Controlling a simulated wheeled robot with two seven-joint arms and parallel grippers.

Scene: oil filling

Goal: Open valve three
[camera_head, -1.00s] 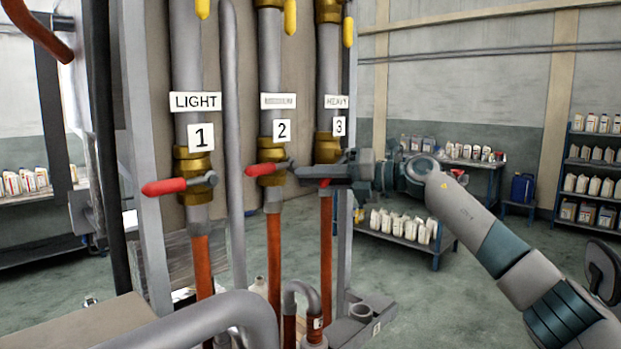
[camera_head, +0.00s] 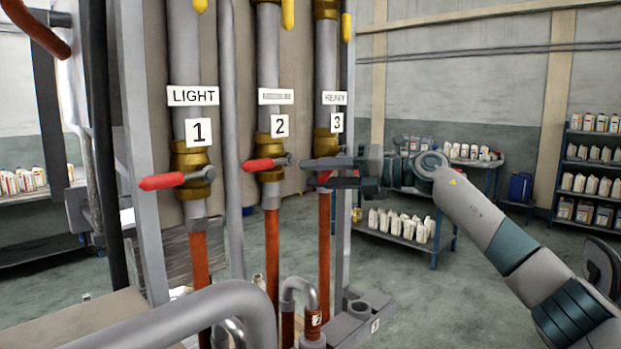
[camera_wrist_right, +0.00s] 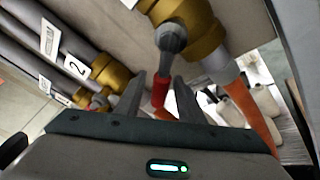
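The third pipe carries a HEAVY label and a number 3 plate (camera_head: 337,123). Its brass valve (camera_head: 325,142) sits below the plate and shows large in the wrist view (camera_wrist_right: 205,35). The valve's grey lever with a red grip (camera_wrist_right: 160,92) points toward my right gripper (camera_wrist_right: 160,88). My right gripper's two fingers stand either side of the red grip, with visible gaps, so it is open around it. In the head view the right gripper (camera_head: 332,173) is at valve three and hides most of its lever. My left gripper is not in view.
Valve one's red handle (camera_head: 161,182) and valve two's red handle (camera_head: 258,164) stick out leftward beside valve three. A curved grey pipe (camera_head: 215,306) crosses the front. Shelves with bottles (camera_head: 402,226) stand behind, with open floor around them.

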